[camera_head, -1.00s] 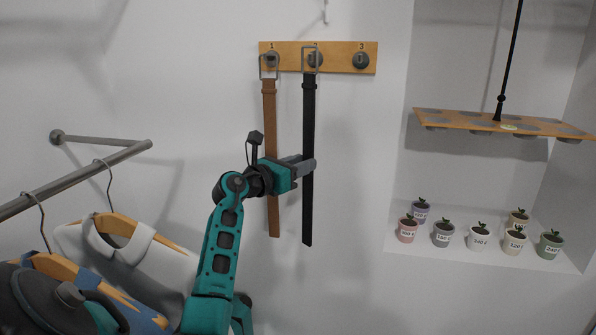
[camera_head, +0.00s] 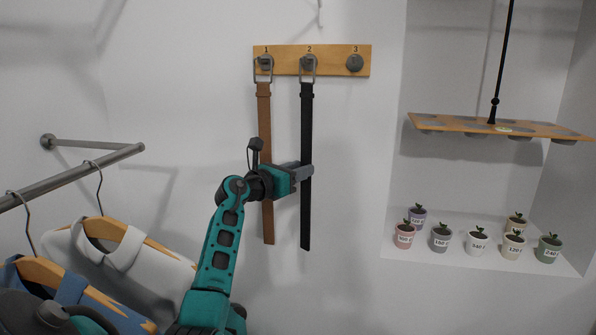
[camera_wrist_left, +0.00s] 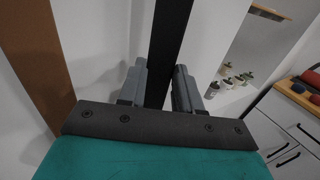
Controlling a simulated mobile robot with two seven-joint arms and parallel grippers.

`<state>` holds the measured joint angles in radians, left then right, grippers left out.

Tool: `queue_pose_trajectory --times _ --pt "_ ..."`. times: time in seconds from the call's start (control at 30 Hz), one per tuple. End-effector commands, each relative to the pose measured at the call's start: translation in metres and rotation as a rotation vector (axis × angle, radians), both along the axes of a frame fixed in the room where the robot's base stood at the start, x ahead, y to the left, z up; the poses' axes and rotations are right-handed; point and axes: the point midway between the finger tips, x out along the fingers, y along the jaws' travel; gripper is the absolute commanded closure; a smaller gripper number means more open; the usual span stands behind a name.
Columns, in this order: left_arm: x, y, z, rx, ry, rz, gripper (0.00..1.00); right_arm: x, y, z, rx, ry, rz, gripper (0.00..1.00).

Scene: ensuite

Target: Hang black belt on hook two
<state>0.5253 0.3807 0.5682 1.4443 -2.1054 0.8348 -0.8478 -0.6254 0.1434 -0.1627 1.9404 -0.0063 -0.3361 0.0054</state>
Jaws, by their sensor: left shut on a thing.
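The black belt (camera_head: 307,125) hangs straight down at hook two (camera_head: 308,62), its buckle frame around the hook in the head view. Whether the buckle bears on the hook is too small to tell. My left gripper (camera_head: 306,177) is shut on the black belt about halfway down its strap. In the left wrist view the black belt (camera_wrist_left: 165,50) runs between the two grey fingers (camera_wrist_left: 160,88). The brown belt (camera_head: 265,120) hangs from hook one (camera_head: 265,62), just left of the black belt and behind my gripper. My right gripper is not in view.
Hook three (camera_head: 355,63) on the wooden board (camera_head: 335,52) is empty. A clothes rail (camera_head: 85,170) with shirts on hangers stands at the left. A niche at the right holds several small potted plants (camera_head: 477,240) below a hanging wooden shelf (camera_head: 490,127).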

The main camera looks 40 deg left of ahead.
Motion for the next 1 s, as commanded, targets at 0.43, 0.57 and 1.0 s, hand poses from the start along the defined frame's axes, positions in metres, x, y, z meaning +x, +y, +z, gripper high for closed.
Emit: queue_pose_trajectory --times 0.43,0.57,1.0 --pt "0.0000 -0.0001 0.0005 0.000 -0.001 0.000 1.00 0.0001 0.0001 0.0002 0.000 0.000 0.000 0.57" --pt "0.0000 -0.0001 0.0005 0.000 -0.001 0.000 0.59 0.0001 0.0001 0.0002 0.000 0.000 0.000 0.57" --pt "0.0001 -0.0004 -0.0006 -0.001 0.001 -0.001 0.37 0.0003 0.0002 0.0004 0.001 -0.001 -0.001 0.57"
